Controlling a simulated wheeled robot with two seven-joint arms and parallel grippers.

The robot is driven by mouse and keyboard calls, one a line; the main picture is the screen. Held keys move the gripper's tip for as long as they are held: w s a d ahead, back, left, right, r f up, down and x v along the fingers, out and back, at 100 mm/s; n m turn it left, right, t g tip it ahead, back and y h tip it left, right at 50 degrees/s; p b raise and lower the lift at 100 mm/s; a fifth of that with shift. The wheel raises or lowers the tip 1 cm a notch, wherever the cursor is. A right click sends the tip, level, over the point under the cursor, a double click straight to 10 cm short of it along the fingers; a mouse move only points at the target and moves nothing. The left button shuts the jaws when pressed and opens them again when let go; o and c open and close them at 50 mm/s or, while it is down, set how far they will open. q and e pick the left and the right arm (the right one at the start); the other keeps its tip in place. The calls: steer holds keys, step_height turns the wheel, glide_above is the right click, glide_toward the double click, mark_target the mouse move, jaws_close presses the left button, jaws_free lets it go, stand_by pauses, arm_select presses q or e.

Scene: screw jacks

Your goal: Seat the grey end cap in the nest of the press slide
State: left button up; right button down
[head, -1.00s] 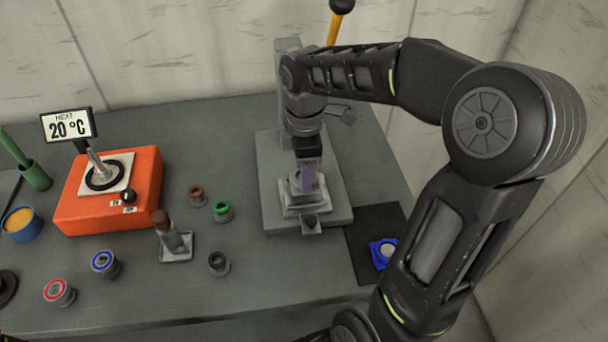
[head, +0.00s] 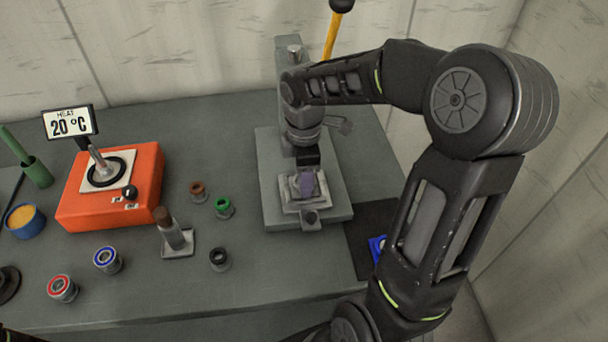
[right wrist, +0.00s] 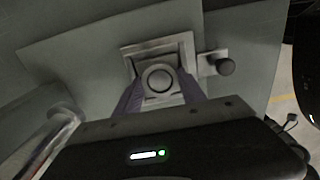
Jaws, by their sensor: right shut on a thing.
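The press slide (head: 290,204) is a pale square-stepped block on the press base, with a knob on its front tab. Its square nest (right wrist: 185,45) shows from above in the right wrist view. My right gripper (head: 308,186) points down over the slide, its purple fingers low at the nest. In the right wrist view the fingers are shut on the round grey end cap (right wrist: 158,80), which lies within the nest's outline. I cannot tell whether it rests on the nest floor. In the head view the fingers hide the cap. My left gripper is not in view.
The press base (head: 268,190) carries a column behind and a yellow lever (head: 333,35). To the left are an orange heater (head: 100,205), a brown-topped post (head: 170,232) and several small coloured-ring parts. A dark mat (head: 362,240) with a blue item (head: 377,247) lies right, partly behind my arm.

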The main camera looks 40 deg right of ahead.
steer(key=c, duration=0.7)
jaws_free()
steer(key=shift+r, duration=3.95)
